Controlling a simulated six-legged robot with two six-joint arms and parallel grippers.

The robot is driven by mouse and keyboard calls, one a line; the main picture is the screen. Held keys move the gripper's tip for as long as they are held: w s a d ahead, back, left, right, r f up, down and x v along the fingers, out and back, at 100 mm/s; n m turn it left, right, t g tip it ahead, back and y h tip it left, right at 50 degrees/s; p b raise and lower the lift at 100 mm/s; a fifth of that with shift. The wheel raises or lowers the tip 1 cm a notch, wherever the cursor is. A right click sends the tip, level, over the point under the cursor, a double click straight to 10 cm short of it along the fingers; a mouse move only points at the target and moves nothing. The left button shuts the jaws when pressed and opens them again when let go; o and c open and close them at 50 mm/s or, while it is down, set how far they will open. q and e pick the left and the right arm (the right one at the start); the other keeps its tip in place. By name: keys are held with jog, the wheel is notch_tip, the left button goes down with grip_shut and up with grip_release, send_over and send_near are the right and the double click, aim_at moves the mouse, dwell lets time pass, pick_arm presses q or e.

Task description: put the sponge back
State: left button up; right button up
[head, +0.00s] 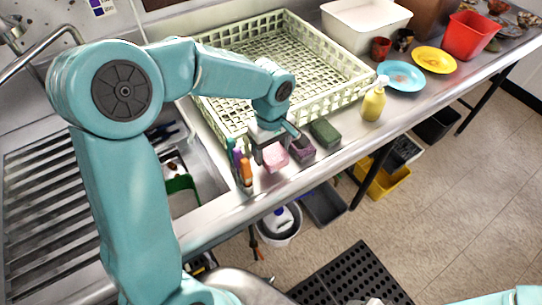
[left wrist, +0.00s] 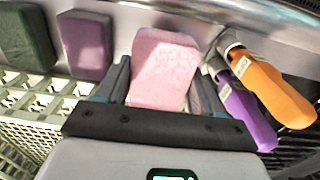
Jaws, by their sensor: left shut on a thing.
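A pink sponge (head: 274,157) is at the counter's front strip, in front of the pale crate. My left gripper (head: 273,147) is shut on it. In the left wrist view the pink sponge (left wrist: 165,68) stands upright between the two fingers of my left gripper (left wrist: 160,88). I cannot tell whether its base touches the counter. A dark purple sponge (head: 302,149) and a dark green sponge (head: 325,132) stand in a row to its right in the head view. My right gripper is not in view.
Orange-handled (head: 246,172) and purple-handled (left wrist: 242,115) items stand close beside the pink sponge, by the sink (head: 207,160). The pale slotted crate (head: 345,96) is behind. A yellow soap bottle (head: 373,104) stands farther right. The front edge drops to bins below.

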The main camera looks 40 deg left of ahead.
aim_at(271, 156)
pick_arm(q)
jog(key=f, duration=0.4)
jog(key=shift+w+a, duration=0.15)
jog(key=shift+w, duration=0.1)
jog(key=shift+s+r, duration=0.1)
jog(key=shift+s, duration=0.05)
jog(key=shift+f, duration=0.25)
jog(key=o, duration=0.9)
jog(key=shift+r, duration=0.1)
jog(key=shift+r, duration=0.3)
notch_tip(271, 156, up, 11)
jog(key=shift+f, duration=0.1)
jog(key=shift+r, duration=0.45)
